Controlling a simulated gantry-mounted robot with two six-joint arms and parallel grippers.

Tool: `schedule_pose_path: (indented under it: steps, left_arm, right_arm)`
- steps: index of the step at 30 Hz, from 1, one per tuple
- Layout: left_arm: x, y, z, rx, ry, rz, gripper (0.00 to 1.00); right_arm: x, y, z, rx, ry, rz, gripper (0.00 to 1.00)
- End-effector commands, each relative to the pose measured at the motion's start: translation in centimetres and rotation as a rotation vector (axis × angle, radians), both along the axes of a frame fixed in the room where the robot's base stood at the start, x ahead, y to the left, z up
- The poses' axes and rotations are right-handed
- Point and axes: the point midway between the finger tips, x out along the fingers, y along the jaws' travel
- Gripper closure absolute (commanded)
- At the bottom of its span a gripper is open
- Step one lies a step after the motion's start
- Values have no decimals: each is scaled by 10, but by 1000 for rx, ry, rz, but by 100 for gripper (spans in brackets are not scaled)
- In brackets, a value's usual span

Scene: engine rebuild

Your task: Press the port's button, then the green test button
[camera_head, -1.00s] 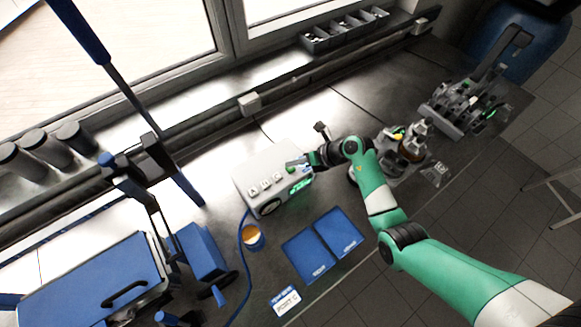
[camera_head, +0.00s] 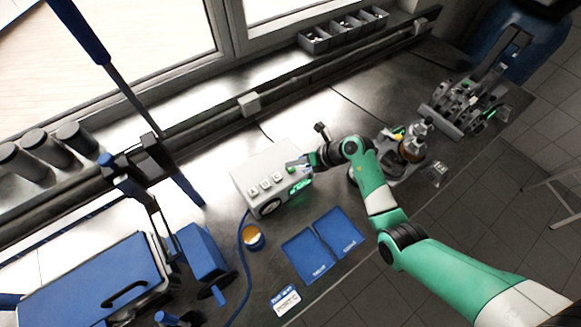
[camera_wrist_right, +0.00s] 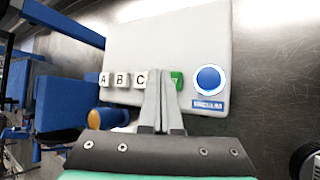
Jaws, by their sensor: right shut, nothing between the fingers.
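A pale grey test box (camera_head: 262,170) stands on the bench. White buttons A (camera_wrist_right: 104,79), B (camera_wrist_right: 121,80) and C (camera_wrist_right: 140,78) sit in a row on its top, with the green button (camera_wrist_right: 178,79) beside them. My right gripper (camera_head: 301,163) is over the green-button end. In the right wrist view its shut, empty fingers (camera_wrist_right: 164,80) lie between C and the green button and partly cover the green one; contact cannot be told. A card (camera_head: 286,301) reading PORT C lies at the bench's front edge. My left gripper is not in view.
A round blue part (camera_wrist_right: 209,79) sits on the box right of the green button. A blue cable and an orange-topped cup (camera_head: 253,237) are left of the box. Two blue mats (camera_head: 308,256) lie in front. Metal engine parts (camera_head: 410,148) stand to the right.

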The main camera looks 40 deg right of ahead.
Motion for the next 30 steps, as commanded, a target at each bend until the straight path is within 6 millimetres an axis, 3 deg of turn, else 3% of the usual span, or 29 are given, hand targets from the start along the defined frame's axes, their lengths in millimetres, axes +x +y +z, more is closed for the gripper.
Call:
schedule_pose_path:
  steps: [30]
  left_arm:
    - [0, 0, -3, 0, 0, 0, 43]
  right_arm:
    - [0, 0, -13, 1, 1, 0, 100]
